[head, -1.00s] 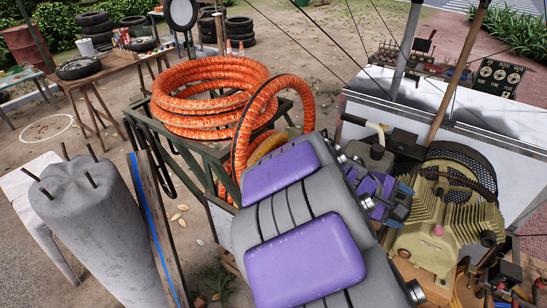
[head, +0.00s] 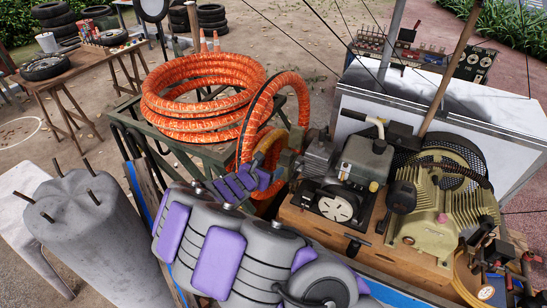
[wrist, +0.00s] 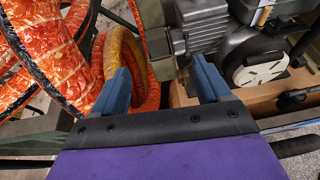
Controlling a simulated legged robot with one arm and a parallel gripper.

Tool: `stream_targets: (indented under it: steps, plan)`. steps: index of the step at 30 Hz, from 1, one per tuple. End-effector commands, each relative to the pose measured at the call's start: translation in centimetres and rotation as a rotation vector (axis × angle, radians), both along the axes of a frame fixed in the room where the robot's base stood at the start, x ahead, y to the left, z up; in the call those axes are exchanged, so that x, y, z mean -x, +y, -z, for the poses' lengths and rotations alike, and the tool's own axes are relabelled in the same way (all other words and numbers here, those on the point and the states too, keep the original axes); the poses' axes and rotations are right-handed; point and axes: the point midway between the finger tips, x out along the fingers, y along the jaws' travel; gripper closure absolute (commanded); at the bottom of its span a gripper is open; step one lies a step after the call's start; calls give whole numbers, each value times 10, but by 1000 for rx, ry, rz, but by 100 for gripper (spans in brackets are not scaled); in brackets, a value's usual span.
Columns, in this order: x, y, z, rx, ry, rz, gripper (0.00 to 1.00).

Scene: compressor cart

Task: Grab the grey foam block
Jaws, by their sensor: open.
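My gripper (head: 246,181) is open, with grey and purple parts, beside the compressor cart's hose side in the head view. In the wrist view its two blue fingers (wrist: 160,64) stand apart with nothing touching both. A small squarish grey-green piece (wrist: 158,43) shows between and beyond the fingertips, next to the engine. It appears in the head view (head: 286,161) just right of my gripper. It may be the grey foam block, but I cannot tell its material, and its lower part is hard to make out.
A coiled orange hose (head: 200,95) lies on a green metal frame left of the gripper. The engine (head: 365,160) and tan compressor (head: 440,215) stand close on the right on a wooden base (head: 330,232). A grey post (head: 85,220) with rods stands at left.

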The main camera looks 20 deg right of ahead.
Motion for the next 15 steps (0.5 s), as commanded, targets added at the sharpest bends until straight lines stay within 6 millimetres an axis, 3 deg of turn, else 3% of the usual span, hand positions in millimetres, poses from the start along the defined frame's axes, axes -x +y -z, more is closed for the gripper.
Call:
stream_targets:
  steps: [4, 15]
  plan:
    - [-4, 6, 14, 11, 41, -49, 23]
    - [-35, -29, 35, 8, 42, -49, 23]
